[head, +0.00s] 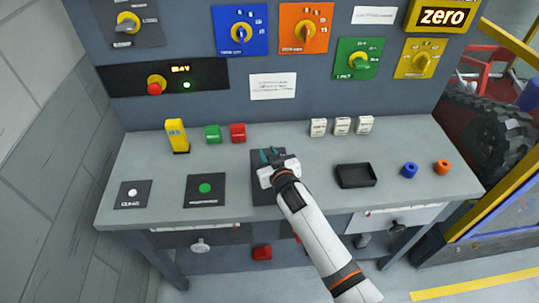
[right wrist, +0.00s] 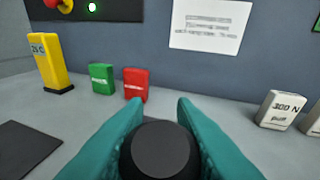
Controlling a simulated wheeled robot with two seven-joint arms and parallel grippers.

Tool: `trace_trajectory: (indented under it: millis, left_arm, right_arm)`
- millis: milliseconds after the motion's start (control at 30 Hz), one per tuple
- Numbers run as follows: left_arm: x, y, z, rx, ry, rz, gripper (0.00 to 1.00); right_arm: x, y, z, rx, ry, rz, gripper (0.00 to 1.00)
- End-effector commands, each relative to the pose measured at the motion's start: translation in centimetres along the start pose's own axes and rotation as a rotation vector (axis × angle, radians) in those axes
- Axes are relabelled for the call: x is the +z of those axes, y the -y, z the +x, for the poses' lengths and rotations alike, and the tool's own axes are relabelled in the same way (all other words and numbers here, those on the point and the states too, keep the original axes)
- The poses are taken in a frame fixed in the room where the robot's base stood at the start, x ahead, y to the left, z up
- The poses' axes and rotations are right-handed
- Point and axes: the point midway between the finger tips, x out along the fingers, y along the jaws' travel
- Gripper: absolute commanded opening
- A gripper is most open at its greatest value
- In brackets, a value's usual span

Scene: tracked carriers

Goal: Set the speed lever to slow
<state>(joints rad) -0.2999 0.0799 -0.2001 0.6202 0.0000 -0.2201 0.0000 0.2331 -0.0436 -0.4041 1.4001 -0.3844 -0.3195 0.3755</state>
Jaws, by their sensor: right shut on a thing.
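My right gripper (head: 268,156) reaches over a dark lever plate (head: 262,193) in the middle of the bench. In the right wrist view its teal fingers are shut on a round black knob (right wrist: 160,150), which I take to be the top of the speed lever. In the head view my gripper hides the lever, so its setting and any slow mark cannot be read. My left gripper is not in view.
A green button plate (head: 205,190) lies left of the lever plate. A black tray (head: 356,176) lies to the right. Green (head: 212,133) and red (head: 237,133) blocks and a yellow block (head: 176,136) stand behind. Coloured dials fill the wall panel.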

Motion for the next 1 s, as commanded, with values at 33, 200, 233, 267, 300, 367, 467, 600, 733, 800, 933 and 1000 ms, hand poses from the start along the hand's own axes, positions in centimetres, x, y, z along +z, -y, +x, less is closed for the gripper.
trace_trajectory:
  millis: [33, 200, 233, 267, 300, 367, 467, 600, 733, 800, 933, 1000]
  left_arm:
    - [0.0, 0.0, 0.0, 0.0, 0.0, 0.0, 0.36]
    - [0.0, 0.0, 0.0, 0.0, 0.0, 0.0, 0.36]
    - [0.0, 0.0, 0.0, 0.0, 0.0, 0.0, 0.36]
    - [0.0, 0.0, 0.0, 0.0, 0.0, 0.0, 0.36]
    - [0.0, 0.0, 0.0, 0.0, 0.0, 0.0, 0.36]
    - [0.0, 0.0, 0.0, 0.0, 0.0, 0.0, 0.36]
    - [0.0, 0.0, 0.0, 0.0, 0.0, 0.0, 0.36]
    - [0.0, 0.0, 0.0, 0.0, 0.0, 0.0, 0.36]
    - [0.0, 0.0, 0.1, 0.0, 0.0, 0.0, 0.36]
    - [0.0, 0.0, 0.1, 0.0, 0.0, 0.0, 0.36]
    - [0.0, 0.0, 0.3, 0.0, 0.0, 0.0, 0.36]
    - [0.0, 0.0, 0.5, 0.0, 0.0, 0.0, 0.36]
  right_arm:
    - [0.1, 0.2, 0.1, -0.002, 0.003, -0.007, 0.0]
    - [0.1, 0.2, 0.1, -0.003, 0.003, -0.007, 0.42]
    - [0.1, 0.1, 0.1, -0.002, 0.003, -0.006, 0.45]
    - [0.1, 0.1, 0.0, -0.002, 0.003, -0.006, 0.45]
    - [0.1, 0.1, 0.0, -0.002, 0.003, -0.006, 0.45]
    - [0.1, 0.1, 0.0, -0.002, 0.003, -0.005, 0.45]
    - [0.1, 0.1, 0.0, -0.002, 0.002, -0.005, 0.45]
    - [0.0, 0.1, -0.5, -0.002, 0.002, -0.005, 0.45]
    - [-0.1, 0.1, -2.1, -0.002, 0.002, -0.004, 0.45]
    - [0.0, 0.1, -3.4, -0.001, 0.002, -0.003, 0.45]
    - [-0.1, 0.1, -6.1, -0.001, 0.001, -0.004, 0.45]
    - [-0.2, 0.1, -7.5, -0.001, 0.001, -0.004, 0.45]
